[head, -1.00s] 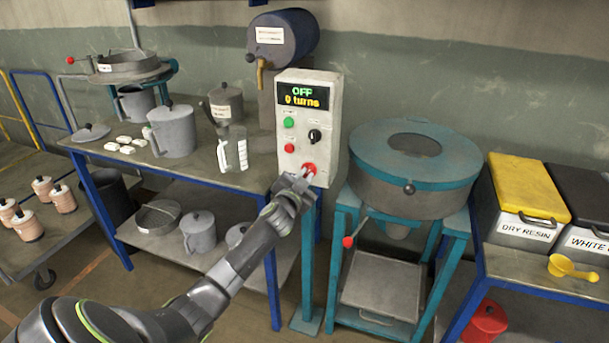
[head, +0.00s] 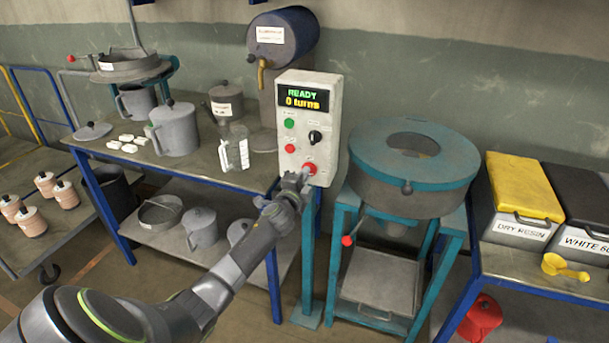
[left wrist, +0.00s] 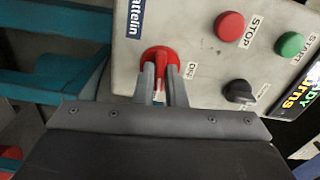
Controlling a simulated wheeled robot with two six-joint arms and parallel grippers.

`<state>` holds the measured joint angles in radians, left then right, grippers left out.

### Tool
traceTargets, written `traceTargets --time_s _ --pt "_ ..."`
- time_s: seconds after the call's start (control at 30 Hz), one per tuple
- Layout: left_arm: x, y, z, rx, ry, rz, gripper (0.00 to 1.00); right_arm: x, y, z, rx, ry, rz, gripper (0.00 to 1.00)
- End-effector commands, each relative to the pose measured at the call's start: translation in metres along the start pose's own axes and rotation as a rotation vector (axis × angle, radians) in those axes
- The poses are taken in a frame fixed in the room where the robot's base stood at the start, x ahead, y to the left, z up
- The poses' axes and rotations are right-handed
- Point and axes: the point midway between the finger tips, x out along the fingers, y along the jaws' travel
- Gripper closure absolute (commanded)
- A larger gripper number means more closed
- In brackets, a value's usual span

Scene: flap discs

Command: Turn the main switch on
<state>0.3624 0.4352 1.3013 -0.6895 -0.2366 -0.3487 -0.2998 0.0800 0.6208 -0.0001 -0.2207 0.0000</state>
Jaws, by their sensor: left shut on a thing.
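The control box (head: 302,115) is a pale upright panel on a post. Its display (head: 304,99) reads "READY" and "0 turns". The red main switch (head: 310,168) is low on the panel; in the left wrist view its red round knob (left wrist: 158,57) is partly hidden by the fingers. My left gripper (head: 297,179) is at the switch, and in the left wrist view its two fingers (left wrist: 162,85) are shut on the knob's handle. My right gripper is in neither view.
A green start button (head: 289,123), a red stop button (head: 290,148) and a black knob (head: 315,137) are above the switch. A teal-framed round sieve machine (head: 360,180) stands close right. A bench (head: 225,178) with cans and a glass jug (head: 234,148) is left.

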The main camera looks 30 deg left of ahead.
Motion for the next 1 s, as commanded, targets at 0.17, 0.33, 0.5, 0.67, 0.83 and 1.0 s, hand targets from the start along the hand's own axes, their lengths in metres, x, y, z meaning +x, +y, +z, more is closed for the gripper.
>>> traceTargets --time_s 0.17,0.33,0.5,0.67,0.83,1.0 --pt "-0.0006 0.0013 -0.0001 0.077 0.0 0.003 1.0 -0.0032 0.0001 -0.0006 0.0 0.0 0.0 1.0" --pt "-0.0006 0.0017 0.0 0.118 -0.001 0.003 1.0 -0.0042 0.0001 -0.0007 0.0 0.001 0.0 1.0" --pt "-0.0006 0.002 0.0001 0.134 -0.001 0.003 1.0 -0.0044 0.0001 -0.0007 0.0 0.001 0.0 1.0" --pt "-0.0007 0.0022 0.0002 0.136 -0.001 0.003 1.0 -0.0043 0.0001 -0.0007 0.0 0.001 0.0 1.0" --pt "-0.0007 0.0023 0.0002 0.136 -0.001 0.003 1.0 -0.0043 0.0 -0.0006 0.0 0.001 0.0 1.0" --pt "-0.0005 0.0016 0.0001 0.135 0.0 0.002 0.68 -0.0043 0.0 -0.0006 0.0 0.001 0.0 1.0"
